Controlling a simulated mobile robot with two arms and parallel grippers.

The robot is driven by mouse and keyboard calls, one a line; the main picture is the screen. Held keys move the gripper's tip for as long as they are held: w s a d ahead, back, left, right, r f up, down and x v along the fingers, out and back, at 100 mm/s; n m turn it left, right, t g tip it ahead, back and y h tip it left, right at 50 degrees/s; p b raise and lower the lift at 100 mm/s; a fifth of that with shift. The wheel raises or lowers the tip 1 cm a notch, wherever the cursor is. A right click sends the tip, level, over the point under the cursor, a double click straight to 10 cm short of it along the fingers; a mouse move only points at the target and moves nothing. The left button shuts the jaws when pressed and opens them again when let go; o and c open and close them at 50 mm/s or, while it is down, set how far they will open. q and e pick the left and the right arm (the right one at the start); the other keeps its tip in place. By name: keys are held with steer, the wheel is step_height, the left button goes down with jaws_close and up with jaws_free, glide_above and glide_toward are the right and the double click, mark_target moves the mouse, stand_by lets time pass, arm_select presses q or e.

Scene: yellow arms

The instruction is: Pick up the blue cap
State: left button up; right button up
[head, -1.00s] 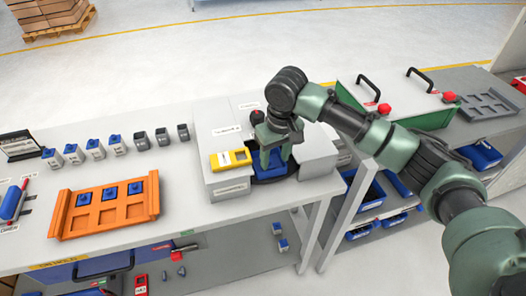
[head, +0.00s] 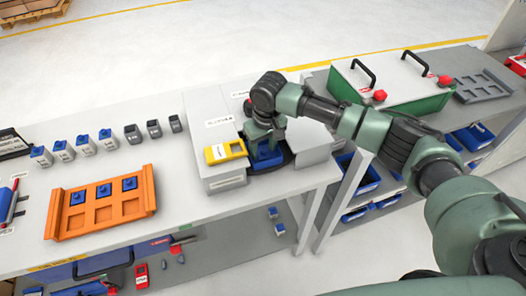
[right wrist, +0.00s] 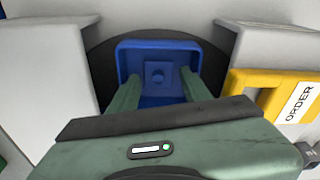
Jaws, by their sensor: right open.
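A blue square cap (right wrist: 157,74) with a round knob lies inside a blue tray (right wrist: 200,58) on a dark round base. In the head view the blue tray (head: 268,157) sits in a recess of the grey station, partly hidden by my gripper. My right gripper (right wrist: 158,92) is open above the tray, its two green fingers on either side of the near part of the cap, with no clear contact. It also shows in the head view, pointing down over the tray (head: 262,143). My left gripper is not in view.
Grey station blocks flank the recess, with a yellow order frame (head: 225,151) at its left. An orange rack (head: 104,217) with blue caps in its back row lies to the left. Several small containers stand behind it. A green-sided box (head: 432,103) stands to the right.

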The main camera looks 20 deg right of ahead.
steer(key=c, duration=1)
steer(key=shift+s+f, duration=0.1)
jaws_close()
